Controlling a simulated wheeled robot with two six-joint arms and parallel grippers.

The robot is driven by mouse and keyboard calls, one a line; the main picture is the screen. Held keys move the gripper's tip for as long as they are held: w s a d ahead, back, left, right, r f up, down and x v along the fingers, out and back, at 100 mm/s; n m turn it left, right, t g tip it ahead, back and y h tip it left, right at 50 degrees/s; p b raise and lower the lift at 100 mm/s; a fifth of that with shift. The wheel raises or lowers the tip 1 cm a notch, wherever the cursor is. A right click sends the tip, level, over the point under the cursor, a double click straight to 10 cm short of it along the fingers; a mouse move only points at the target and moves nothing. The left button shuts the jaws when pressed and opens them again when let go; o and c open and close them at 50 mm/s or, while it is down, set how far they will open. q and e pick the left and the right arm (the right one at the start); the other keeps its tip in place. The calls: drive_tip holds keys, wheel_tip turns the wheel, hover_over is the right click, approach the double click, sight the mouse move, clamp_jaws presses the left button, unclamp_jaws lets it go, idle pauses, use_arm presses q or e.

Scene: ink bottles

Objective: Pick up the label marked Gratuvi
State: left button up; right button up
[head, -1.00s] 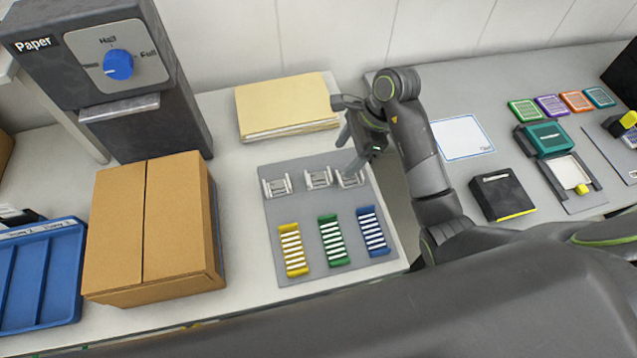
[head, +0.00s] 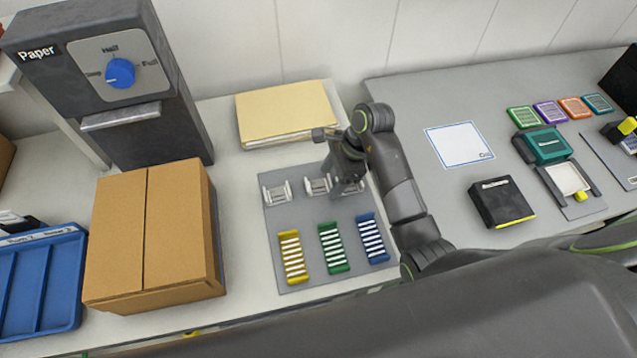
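Three small white label holders stand in a row on a grey mat (head: 300,222): a left one (head: 277,192), a middle one (head: 317,187) and a right one. The right one is mostly hidden behind my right gripper (head: 345,186). Any writing on them is too small to read, so I cannot tell which is marked Gratuvi. My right gripper points down at the right holder, close to it or touching it. Its fingertips are too small and covered to show whether they are open or shut. My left gripper is not in view.
Yellow (head: 292,257), green (head: 333,248) and blue (head: 372,239) striped racks lie nearer on the mat. A cardboard box (head: 150,235) stands left, a folder stack (head: 285,112) behind. Ink pads and a black box (head: 501,202) are on the right table.

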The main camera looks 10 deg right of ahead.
drive_tip(key=c, duration=0.9)
